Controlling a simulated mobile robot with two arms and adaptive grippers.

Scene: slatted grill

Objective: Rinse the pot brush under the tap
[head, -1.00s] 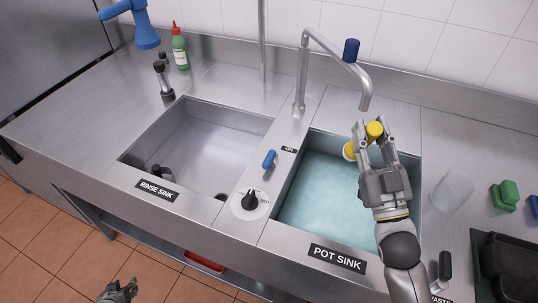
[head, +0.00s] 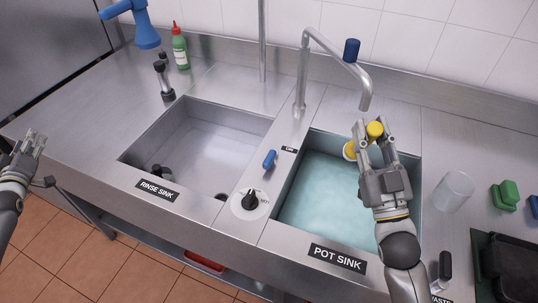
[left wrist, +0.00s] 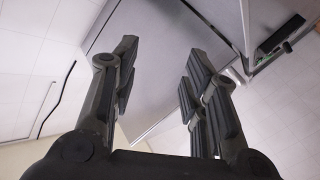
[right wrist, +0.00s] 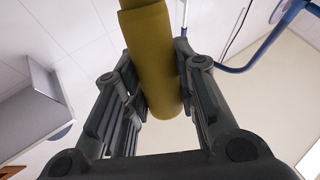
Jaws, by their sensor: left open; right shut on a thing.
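The pot brush shows as a yellow piece (head: 349,150) at the pot sink's back edge. My right gripper (head: 374,131) is shut on it. In the right wrist view its yellow shaft (right wrist: 155,70) runs between the fingers; its bristles cannot be made out. The tap (head: 304,65) arches over the pot sink (head: 284,190), its spout end (head: 366,100) just above and behind the right gripper. No stream shows from the spout. The pot sink holds teal water (head: 320,200). My left gripper (head: 38,134) is open and empty, left of the counter.
A clear cup (head: 454,190), a green sponge (head: 504,195) and a dark tray (head: 505,265) are at right.

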